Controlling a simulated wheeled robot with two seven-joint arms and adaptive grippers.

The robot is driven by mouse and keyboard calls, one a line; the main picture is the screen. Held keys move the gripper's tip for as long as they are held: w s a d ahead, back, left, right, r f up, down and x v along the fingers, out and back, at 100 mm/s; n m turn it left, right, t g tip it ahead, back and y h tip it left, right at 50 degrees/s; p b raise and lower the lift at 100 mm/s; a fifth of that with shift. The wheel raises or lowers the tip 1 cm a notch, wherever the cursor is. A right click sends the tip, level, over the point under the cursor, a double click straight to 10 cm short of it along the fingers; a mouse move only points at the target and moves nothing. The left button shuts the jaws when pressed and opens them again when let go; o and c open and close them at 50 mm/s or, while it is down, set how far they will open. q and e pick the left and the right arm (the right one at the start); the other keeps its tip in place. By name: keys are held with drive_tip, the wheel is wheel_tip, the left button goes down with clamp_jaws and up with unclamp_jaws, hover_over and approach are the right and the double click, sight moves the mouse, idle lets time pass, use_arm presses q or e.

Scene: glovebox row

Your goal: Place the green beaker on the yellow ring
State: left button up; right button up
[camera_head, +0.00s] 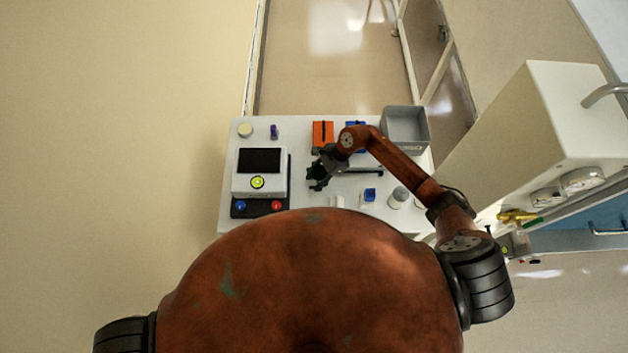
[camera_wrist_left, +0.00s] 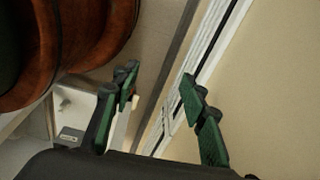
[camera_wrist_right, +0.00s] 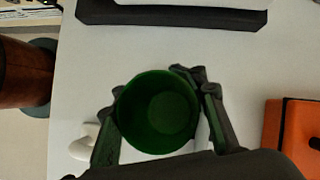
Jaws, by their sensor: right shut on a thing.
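The green beaker (camera_wrist_right: 158,112) is in my right gripper (camera_wrist_right: 158,120), whose fingers close around its sides. The right wrist view looks down into its open mouth, and it looks empty. In the head view my right gripper (camera_head: 318,177) holds the dark green beaker (camera_head: 315,172) over the table, right of the white device. A small yellow ring (camera_head: 257,182) shows on the white device (camera_head: 238,184), below its black screen. The ring does not show in the right wrist view. My left gripper (camera_wrist_left: 160,95) is open and empty, away from the table.
The white table (camera_head: 305,205) also holds an orange box (camera_head: 323,133), a grey bin (camera_head: 404,128), a purple item (camera_head: 274,132), and a small blue block (camera_head: 370,194). Blue and red buttons sit on the device's dark base (camera_head: 258,208). A glovebox (camera_head: 570,130) stands at right.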

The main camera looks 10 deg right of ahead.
drive_tip(key=o, duration=1)
drive_tip(key=shift+d+f, duration=0.15)
drive_tip(key=shift+f, duration=0.1)
drive_tip(key=o, duration=0.4)
drive_tip(key=shift+r, duration=0.1)
